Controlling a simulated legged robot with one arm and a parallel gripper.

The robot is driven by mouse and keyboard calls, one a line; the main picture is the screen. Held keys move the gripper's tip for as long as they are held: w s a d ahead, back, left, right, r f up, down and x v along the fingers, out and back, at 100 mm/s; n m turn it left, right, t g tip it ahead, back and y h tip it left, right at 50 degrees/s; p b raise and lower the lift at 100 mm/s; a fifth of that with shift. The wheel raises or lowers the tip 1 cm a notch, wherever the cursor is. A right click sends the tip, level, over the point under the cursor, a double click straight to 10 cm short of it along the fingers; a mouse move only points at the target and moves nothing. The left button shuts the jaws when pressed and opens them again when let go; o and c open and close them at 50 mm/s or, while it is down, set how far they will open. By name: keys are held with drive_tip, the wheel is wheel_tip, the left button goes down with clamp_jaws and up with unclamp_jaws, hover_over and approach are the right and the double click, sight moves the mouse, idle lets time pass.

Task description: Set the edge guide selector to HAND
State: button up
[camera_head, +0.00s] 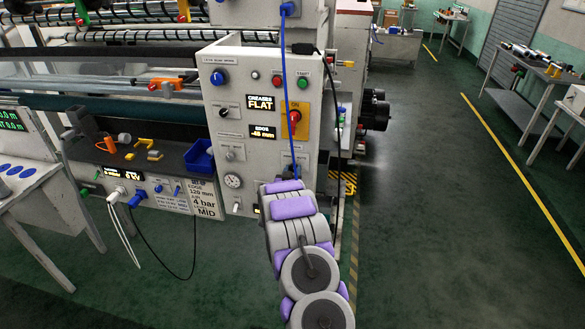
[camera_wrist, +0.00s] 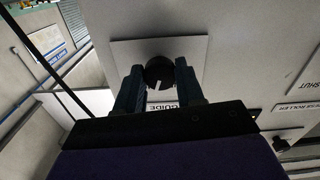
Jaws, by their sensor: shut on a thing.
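The edge guide selector is a round black knob (camera_wrist: 159,73) with a white pointer mark, on a pale square plate (camera_wrist: 125,52) in the wrist view. The pointer aims toward the bottom of that picture. My gripper (camera_wrist: 160,80) is shut on the knob, one dark finger on each side. An upside-down label reading GUIDE (camera_wrist: 165,107) shows between the fingers, partly covered. The position words around the knob, HAND among them, cannot be read. In the head view my arm stands in front of the lower right of the control panel (camera_head: 222,100), and my fingertips and the knob are hidden there.
Another black knob (camera_wrist: 280,145) sits at the lower right in the wrist view. The panel carries a red switch (camera_head: 294,116), a FLAT display (camera_head: 261,103) and a gauge (camera_head: 232,181). A blue cable (camera_head: 285,80) hangs near my arm.

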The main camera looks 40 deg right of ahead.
drive_tip(key=n+p, duration=0.4)
drive_tip(key=p, duration=0.1)
drive_tip(key=shift+r+n, duration=0.15)
drive_tip(key=shift+n, duration=0.15)
drive_tip(key=shift+n+p, duration=1.2)
drive_tip(key=shift+p, duration=0.05)
drive_tip(key=shift+a+n+p, duration=0.1)
drive_tip(key=shift+n+p, duration=0.5)
drive_tip(key=shift+n, duration=0.1)
drive_tip(key=shift+f+n+p, duration=0.25)
drive_tip(key=shift+n+p, duration=0.35)
drive_tip(key=shift+n, duration=0.2)
drive_tip(key=o, duration=1)
drive_tip(key=shift+w, duration=0.1)
drive_tip(key=shift+o, duration=0.2)
